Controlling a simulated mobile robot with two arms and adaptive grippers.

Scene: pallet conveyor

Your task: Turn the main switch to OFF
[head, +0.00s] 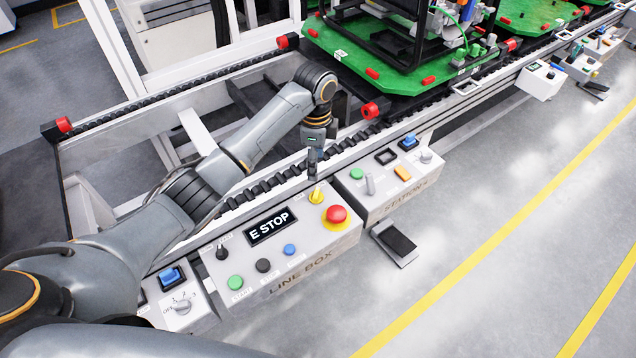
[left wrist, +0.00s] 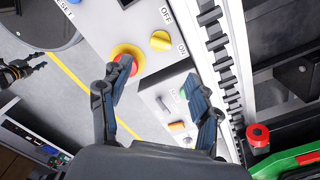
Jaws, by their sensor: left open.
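The yellow main switch knob (head: 316,196) sits on the top face of the grey line box (head: 215,262), just behind the red emergency stop button (head: 337,214). In the left wrist view the yellow knob (left wrist: 160,41) has OFF and ON labels beside it; its exact setting is hard to tell. My left gripper (head: 313,168) hangs above the knob in the head view. In the left wrist view its open fingers (left wrist: 155,82) are apart and empty, with the knob beyond the tips. A small dark gripper, seemingly my right (left wrist: 28,70), shows at the left edge there.
The line box also carries green, black and blue buttons and a black selector (head: 222,253). A station box (head: 380,203) stands to the right, a switch box (head: 182,305) to the left. The conveyor rail (head: 270,180) runs behind, with a green pallet (head: 385,85).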

